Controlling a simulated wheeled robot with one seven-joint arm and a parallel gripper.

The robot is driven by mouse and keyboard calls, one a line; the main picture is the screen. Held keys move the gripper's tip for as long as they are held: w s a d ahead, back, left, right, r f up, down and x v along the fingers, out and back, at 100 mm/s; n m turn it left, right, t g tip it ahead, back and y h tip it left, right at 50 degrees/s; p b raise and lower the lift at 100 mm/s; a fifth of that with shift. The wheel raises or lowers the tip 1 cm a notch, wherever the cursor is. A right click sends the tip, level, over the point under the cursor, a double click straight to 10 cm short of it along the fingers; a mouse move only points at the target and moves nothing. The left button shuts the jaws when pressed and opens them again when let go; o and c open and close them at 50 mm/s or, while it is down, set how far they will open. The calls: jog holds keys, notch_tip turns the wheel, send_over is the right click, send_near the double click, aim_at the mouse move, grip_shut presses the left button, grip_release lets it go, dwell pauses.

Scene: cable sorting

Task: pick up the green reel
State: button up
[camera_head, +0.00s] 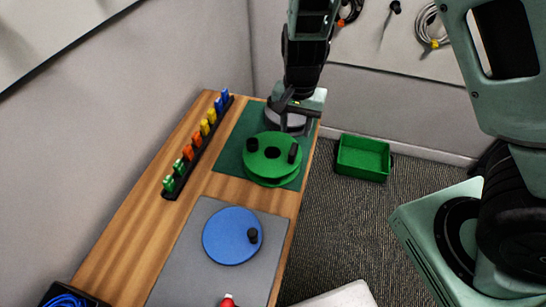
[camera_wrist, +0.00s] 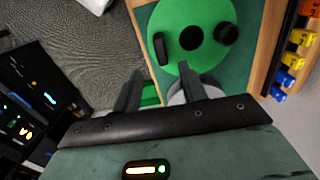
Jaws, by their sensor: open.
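The green reel (camera_head: 267,170) has two round flanges, a dark centre hole and two black knobs. It stands on the dark green mat (camera_head: 233,152) on the wooden table. My gripper (camera_head: 294,120) is open and empty, just beyond the reel at its far side. In the wrist view the reel (camera_wrist: 190,15) shows at the top, ahead of my fingers (camera_wrist: 163,88). The reel's disc lies past the fingertips, not clearly between them. A grey round object (camera_head: 272,118) is beside my gripper, partly hidden by it.
A blue reel (camera_head: 225,240) lies on a grey mat (camera_head: 180,275) nearer the front. A black rack (camera_head: 195,165) of coloured clips lines the table's left side by the wall. A green bin (camera_head: 362,158) sits on the floor to the right. Cables (camera_head: 432,25) hang on the wall.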

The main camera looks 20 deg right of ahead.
aim_at(293, 148)
notch_tip(293, 148, down, 9)
jog(key=shift+w+f, duration=0.1)
jog(key=shift+f, duration=0.1)
dwell(0.3)
grip_shut()
